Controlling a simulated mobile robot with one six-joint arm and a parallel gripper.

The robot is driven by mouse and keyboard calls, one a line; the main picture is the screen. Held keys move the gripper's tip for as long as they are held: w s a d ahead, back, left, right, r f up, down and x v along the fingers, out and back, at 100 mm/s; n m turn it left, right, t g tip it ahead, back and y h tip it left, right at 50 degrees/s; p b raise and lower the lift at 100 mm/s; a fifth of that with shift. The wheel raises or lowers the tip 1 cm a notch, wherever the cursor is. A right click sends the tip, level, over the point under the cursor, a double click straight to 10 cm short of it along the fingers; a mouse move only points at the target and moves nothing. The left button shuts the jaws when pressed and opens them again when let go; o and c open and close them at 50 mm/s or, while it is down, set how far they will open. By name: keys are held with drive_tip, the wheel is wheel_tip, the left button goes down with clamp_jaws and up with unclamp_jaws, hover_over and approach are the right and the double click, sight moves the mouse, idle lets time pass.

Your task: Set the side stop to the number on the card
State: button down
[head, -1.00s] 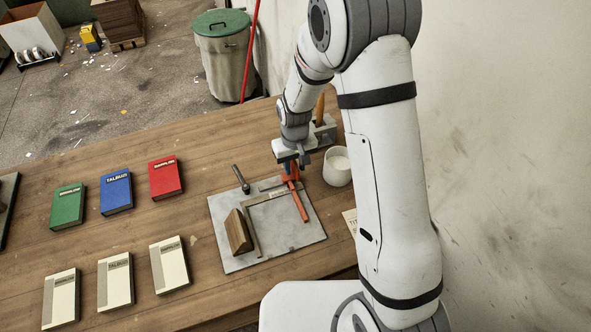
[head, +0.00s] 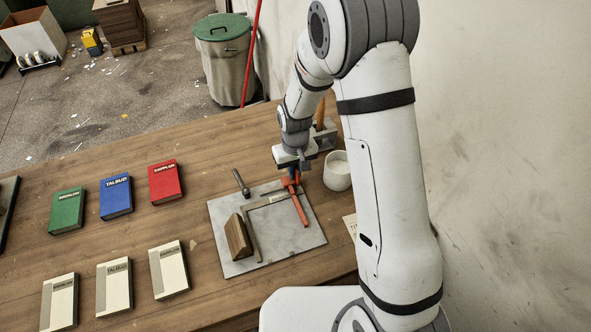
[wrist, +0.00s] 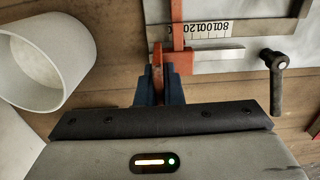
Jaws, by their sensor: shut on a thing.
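The side stop (head: 302,209) is an orange-red bar lying across the metal frame on the grey board (head: 284,243). My gripper (wrist: 158,85) has its blue fingers shut on the stop's upright tab. In the wrist view the stop (wrist: 178,50) crosses a white number scale (wrist: 200,30). The figures 80, 100 and 120 show right of the stop; lower ones are hidden or out of view. A pale card (head: 350,224) lies on the table beside the board, partly behind my arm. Its number is not readable.
A white cup (head: 337,172) stands close right of my gripper. A black clamp handle (head: 241,182) is at the board's back edge, and a brown wooden block (head: 238,237) sits at its left. Several books and pale covers lie further left.

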drive_tip(key=shift+f+b, duration=0.15)
drive_tip(key=shift+b, duration=0.55)
drive_tip(key=shift+a, duration=0.1)
drive_tip(key=c, duration=1.6)
unclamp_jaws()
drive_tip(key=shift+o, duration=0.2)
drive_tip(key=shift+r, duration=0.25)
wheel_tip(320, 180, up, 8)
drive_tip(key=p, duration=0.4)
drive_tip(key=shift+f+p, duration=0.1)
drive_tip(key=shift+p, duration=0.25)
drive_tip(key=shift+f, duration=0.1)
drive_tip(key=shift+s, duration=0.1)
